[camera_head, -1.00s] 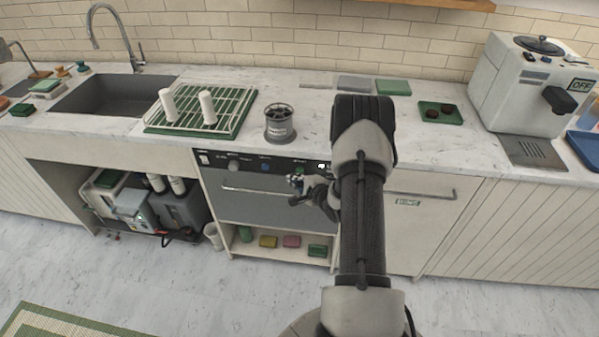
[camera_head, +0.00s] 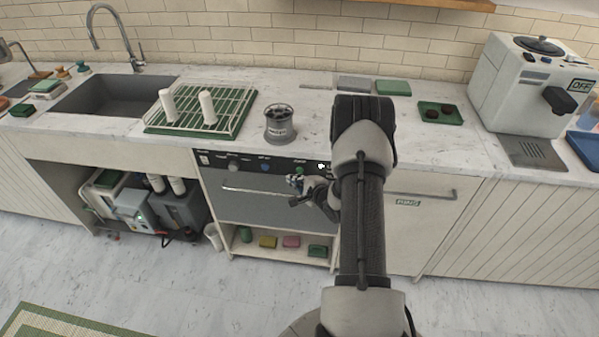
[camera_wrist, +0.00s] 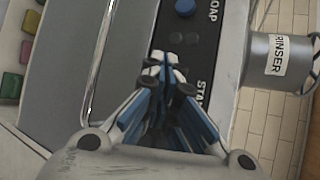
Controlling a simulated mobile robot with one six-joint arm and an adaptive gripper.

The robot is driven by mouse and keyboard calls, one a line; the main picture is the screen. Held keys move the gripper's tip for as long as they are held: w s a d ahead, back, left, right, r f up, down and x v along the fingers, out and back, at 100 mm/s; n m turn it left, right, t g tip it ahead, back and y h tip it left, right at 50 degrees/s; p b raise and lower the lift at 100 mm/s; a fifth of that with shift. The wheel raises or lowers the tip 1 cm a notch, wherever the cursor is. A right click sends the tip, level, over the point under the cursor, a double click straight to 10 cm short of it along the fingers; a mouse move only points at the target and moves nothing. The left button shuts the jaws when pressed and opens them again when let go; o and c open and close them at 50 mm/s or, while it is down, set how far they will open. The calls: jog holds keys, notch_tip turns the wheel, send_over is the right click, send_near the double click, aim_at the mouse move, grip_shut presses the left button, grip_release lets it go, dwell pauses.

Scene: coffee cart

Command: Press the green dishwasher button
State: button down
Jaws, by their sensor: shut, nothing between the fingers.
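The dishwasher (camera_head: 262,208) is under the counter, with a dark control panel along its top edge. The green button (camera_head: 299,169) shows on that panel in the head view, right of the blue button (camera_head: 265,168). My gripper (camera_head: 294,184) is shut and empty, in front of the panel just below the green button. In the wrist view my closed blue fingers (camera_wrist: 166,62) point at the panel beside the partly covered "STA..." label. The green button is hidden behind them there, so I cannot tell whether they touch it. The blue button (camera_wrist: 185,7) shows beside "SOAP".
A grey rinser (camera_head: 280,124) stands on the counter above the panel. A door handle (camera_head: 240,190) runs below the panel. A green dish rack (camera_head: 190,128) is to the left, and sponges lie on the shelf below. My arm covers the panel's right side.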

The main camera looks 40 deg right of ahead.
jog(key=shift+w+d, duration=0.25)
jog(key=shift+d, duration=0.05)
jog(key=shift+w+d, duration=0.3)
jog(key=shift+d, duration=0.1)
dwell(1.1)
jog(key=shift+a, duration=0.1)
jog(key=shift+s+a, duration=0.55)
jog(key=shift+a, duration=0.05)
jog(key=s+a+p, duration=0.1)
jog(key=s+a, duration=0.2)
jog(key=shift+s+a, duration=0.15)
jog(key=shift+a, duration=0.25)
dwell(0.9)
